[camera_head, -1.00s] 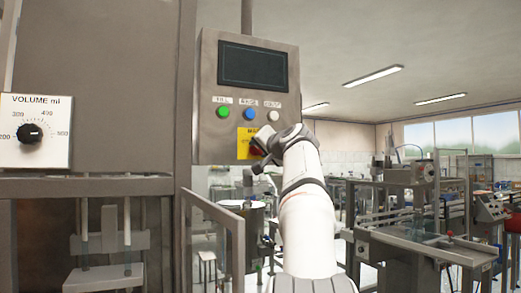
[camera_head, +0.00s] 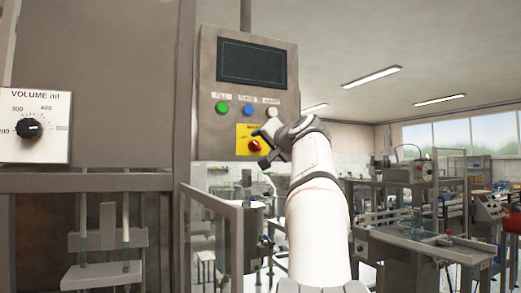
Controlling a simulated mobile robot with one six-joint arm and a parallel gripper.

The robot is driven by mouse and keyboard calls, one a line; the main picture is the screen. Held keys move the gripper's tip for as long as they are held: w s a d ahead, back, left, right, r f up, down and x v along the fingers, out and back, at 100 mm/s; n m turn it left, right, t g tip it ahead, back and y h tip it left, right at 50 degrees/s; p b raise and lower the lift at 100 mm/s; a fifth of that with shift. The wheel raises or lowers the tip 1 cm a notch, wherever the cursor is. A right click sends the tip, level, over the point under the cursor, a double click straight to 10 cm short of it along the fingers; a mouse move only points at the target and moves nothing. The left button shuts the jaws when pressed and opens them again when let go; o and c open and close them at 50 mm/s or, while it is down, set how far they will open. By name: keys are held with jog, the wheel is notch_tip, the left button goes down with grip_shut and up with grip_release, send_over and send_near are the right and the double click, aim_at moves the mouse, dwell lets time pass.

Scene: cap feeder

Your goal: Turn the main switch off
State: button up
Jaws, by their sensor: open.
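The main switch (camera_head: 254,146) is a red knob on a yellow plate (camera_head: 243,131), low on the grey control panel (camera_head: 208,75). Its knob is in plain view, and my wrist covers the right edge of the plate. My gripper (camera_head: 262,148) is open at the end of my white arm, just right of the knob and in front of the panel. Its fingers look dark and small. I cannot tell how far they stand from the knob, and nothing shows between them.
Green (camera_head: 222,108), blue (camera_head: 247,109) and white (camera_head: 272,111) buttons sit in a row above the switch, below a dark screen (camera_head: 251,63). A volume dial (camera_head: 28,128) is at the left. A framed clear guard (camera_head: 233,240) stands below the panel. Machinery fills the right background.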

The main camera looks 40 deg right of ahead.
jog(key=shift+v, duration=1.55)
